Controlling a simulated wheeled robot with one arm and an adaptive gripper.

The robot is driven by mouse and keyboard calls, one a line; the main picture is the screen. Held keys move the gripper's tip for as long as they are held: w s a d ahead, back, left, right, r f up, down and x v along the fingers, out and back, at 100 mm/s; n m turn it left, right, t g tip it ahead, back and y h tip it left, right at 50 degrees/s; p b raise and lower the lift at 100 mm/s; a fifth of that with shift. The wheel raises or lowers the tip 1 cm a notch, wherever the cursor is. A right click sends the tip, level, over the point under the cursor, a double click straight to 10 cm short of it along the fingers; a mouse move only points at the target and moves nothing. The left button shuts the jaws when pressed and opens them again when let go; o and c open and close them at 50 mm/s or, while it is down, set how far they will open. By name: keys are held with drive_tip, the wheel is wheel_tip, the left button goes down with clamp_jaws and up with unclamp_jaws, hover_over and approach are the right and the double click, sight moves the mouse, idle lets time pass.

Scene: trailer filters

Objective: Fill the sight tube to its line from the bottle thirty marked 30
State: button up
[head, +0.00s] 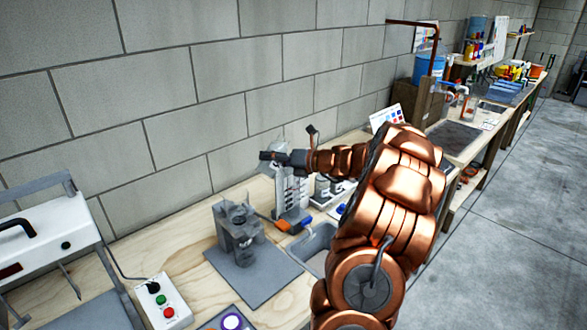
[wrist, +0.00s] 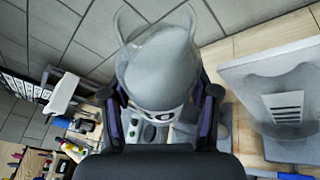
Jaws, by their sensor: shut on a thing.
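My gripper (head: 288,157) is shut on a pale grey, see-through bottle (wrist: 155,65), one finger on each side. The label on the bottle's side is partly hidden by the gripper; its digits look like 30. The bottle's wide end points away from my wrist. In the head view the bottle is hard to make out. A tall grey upright piece with marks (head: 289,192), possibly the sight tube, stands on the bench just below my gripper. In the wrist view a grey body with a lined plate (wrist: 285,105) is right of the bottle, apart from it. No liquid level is readable.
A grey fixture (head: 238,232) stands on a dark mat (head: 262,278) left of the upright piece. A grey basin (head: 318,243) is to its right. A button box (head: 163,302) and a white machine (head: 45,240) are at the left. A block wall runs behind.

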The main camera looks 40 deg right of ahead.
drive_tip(key=shift+a+f+m+t+y+b, duration=0.2)
drive_tip(key=shift+f+m+t+y+b, duration=0.25)
drive_tip(key=shift+m+b, duration=0.4)
idle(1.1)
drive_tip(key=shift+a+f+m+t+b, duration=0.15)
drive_tip(key=shift+f+m+t+b, duration=0.1)
drive_tip(key=shift+f+m+b, duration=0.7)
idle(0.4)
drive_tip(key=shift+r+m+t+y, duration=0.4)
drive_tip(key=shift+r+m, duration=0.2)
drive_tip(key=shift+m, duration=0.1)
idle(0.9)
drive_tip(key=shift+r, duration=0.15)
drive_tip(key=shift+d+r+m+t+p, duration=0.4)
drive_tip(key=shift+m+p, duration=0.4)
drive_tip(key=shift+p, duration=2.1)
drive_tip(key=shift+m+p, duration=0.5)
drive_tip(key=shift+p, duration=0.65)
